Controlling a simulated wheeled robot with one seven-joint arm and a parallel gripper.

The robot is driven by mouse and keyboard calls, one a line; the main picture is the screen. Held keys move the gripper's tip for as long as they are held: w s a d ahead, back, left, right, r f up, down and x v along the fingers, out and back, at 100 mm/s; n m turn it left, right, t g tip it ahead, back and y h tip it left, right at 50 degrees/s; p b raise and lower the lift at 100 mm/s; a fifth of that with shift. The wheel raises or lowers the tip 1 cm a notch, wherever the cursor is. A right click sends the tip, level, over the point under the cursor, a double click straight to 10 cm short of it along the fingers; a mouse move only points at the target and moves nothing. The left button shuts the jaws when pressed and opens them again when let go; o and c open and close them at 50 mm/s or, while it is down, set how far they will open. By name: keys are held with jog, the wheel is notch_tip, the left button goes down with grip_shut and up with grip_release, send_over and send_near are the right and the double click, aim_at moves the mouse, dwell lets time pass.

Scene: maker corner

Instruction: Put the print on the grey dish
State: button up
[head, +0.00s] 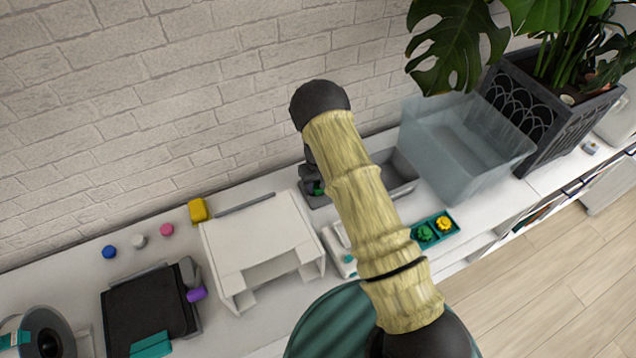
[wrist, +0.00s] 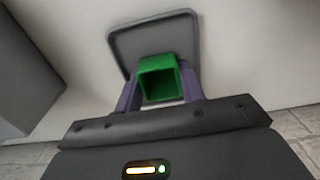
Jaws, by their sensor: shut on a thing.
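The print, a green hollow square piece (wrist: 160,80), is between the two fingers of my gripper (wrist: 160,88) in the wrist view. My gripper is shut on it. The grey dish (wrist: 150,38), a shallow tray with a raised rim, lies behind the print in that view. Whether the print touches the dish is unclear. In the head view my gripper (head: 314,184) is low near the wall with a bit of the green print (head: 319,189) showing. The dish (head: 318,201) shows partly below it; my arm hides some of this area.
A white stand (head: 262,240) is left of my gripper. A grey bin (head: 401,172) and a clear tub (head: 465,150) are to the right. A teal tray (head: 437,241) holds green and yellow pieces. A black printer bed (head: 150,305) is at lower left.

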jog(key=shift+f, duration=0.2)
jog(key=o, duration=1)
jog(key=shift+o, duration=0.2)
jog(key=shift+r, duration=0.1)
notch_tip(320, 180, up, 12)
jog(key=b, duration=0.2)
jog(key=shift+r, duration=0.15)
